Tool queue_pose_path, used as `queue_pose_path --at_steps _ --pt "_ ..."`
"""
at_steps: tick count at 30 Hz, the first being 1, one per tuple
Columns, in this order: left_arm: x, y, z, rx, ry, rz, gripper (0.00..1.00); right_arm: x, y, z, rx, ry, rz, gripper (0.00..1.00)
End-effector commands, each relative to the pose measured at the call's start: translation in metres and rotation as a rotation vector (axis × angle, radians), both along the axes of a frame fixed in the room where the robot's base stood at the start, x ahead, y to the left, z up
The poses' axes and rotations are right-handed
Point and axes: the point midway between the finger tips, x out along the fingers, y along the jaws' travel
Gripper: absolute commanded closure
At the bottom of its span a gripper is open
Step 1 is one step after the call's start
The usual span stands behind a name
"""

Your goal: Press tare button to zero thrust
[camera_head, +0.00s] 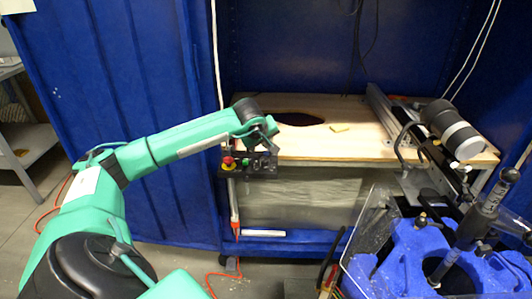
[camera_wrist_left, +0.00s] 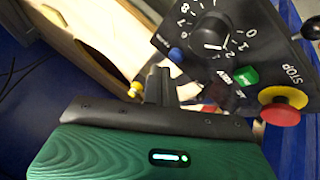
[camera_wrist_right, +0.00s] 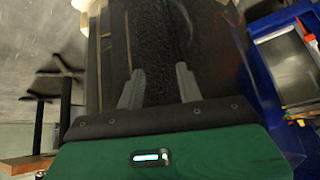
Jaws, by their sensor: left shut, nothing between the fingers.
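A black control panel (camera_head: 262,171) hangs at the front left edge of the wooden table. In the left wrist view the panel (camera_wrist_left: 271,41) shows a numbered dial (camera_wrist_left: 210,35), a blue button (camera_wrist_left: 176,54), a green button (camera_wrist_left: 246,75) and a red stop button (camera_wrist_left: 281,114) on a yellow base. I cannot read which button is tare. My left gripper (camera_head: 270,143) is at the panel; in its wrist view the fingers (camera_wrist_left: 158,82) are shut and empty, just below the blue button. I cannot tell whether they touch. My right gripper (camera_wrist_right: 158,88) is open and not visible in the head view.
A blue thruster frame (camera_head: 410,265) fills the lower right.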

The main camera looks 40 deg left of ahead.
Motion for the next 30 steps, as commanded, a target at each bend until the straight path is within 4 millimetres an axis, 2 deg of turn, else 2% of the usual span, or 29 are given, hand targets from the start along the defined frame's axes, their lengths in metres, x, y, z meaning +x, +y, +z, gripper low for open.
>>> queue_pose_path --at_steps 13,30 --pt "0.000 0.000 0.046 0.000 -0.001 0.000 1.00 0.000 0.000 0.030 0.000 0.000 0.000 0.64" --pt "0.000 0.000 0.048 0.000 0.000 0.000 1.00 0.000 0.000 0.031 0.000 0.000 0.000 0.64"
